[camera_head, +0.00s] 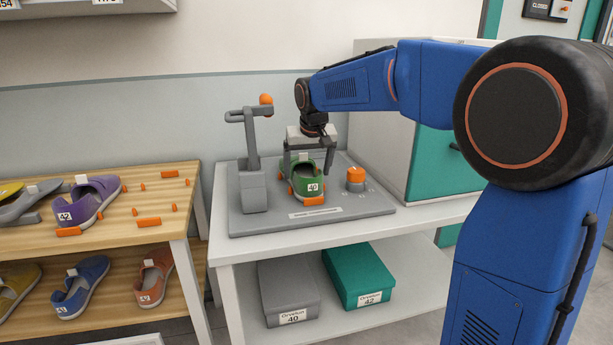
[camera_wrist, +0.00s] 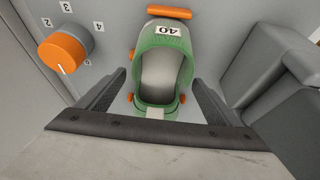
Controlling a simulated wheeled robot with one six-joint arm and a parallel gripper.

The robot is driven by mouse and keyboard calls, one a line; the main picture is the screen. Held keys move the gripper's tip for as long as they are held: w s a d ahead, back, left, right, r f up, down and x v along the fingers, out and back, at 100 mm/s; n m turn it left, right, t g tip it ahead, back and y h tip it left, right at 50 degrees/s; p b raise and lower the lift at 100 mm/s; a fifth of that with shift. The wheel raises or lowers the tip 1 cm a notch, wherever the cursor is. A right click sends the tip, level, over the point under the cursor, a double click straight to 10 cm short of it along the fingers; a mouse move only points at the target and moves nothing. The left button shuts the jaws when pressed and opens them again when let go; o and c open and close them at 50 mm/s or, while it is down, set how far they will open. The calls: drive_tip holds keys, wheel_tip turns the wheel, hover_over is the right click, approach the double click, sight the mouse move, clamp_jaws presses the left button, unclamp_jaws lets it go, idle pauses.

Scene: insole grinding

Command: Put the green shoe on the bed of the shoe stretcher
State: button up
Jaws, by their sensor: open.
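The green shoe (camera_head: 306,185) with a "40" label sits upright on the grey bed of the shoe stretcher (camera_head: 362,209), among small orange stops. The shoe also shows in the wrist view (camera_wrist: 160,62), heel toward my gripper. My gripper (camera_head: 306,171) is just above and around the shoe's heel end. In the wrist view its two fingers (camera_wrist: 155,95) are spread apart, one on each side of the shoe, with gaps between fingers and shoe. The stretcher's grey post (camera_head: 252,165) with an orange-tipped lever stands left of the shoe.
An orange dial (camera_head: 355,175) stands on the stretcher right of the shoe. A wooden rack (camera_head: 150,222) at left holds a purple shoe (camera_head: 89,200) and other shoes. Boxes (camera_head: 288,292) lie on the lower shelf. A grey and teal cabinet (camera_head: 437,170) stands at right, close to my arm.

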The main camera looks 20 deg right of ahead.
drive_tip(key=v, duration=0.9)
drive_tip(key=s+d+f, duration=0.3)
drive_tip(key=s, duration=0.7)
drive_tip(key=s+d+f, duration=0.2)
drive_tip(key=s+f, duration=0.1)
drive_tip(key=s, duration=0.8)
drive_tip(key=s+d+f, duration=0.2)
drive_tip(key=s+f, duration=1.2)
drive_tip(key=s, duration=0.3)
drive_tip(key=shift+s+f, duration=0.2)
drive_tip(key=shift+s, duration=0.15)
drive_tip(key=shift+d, duration=0.1)
drive_tip(key=shift+c, duration=0.4)
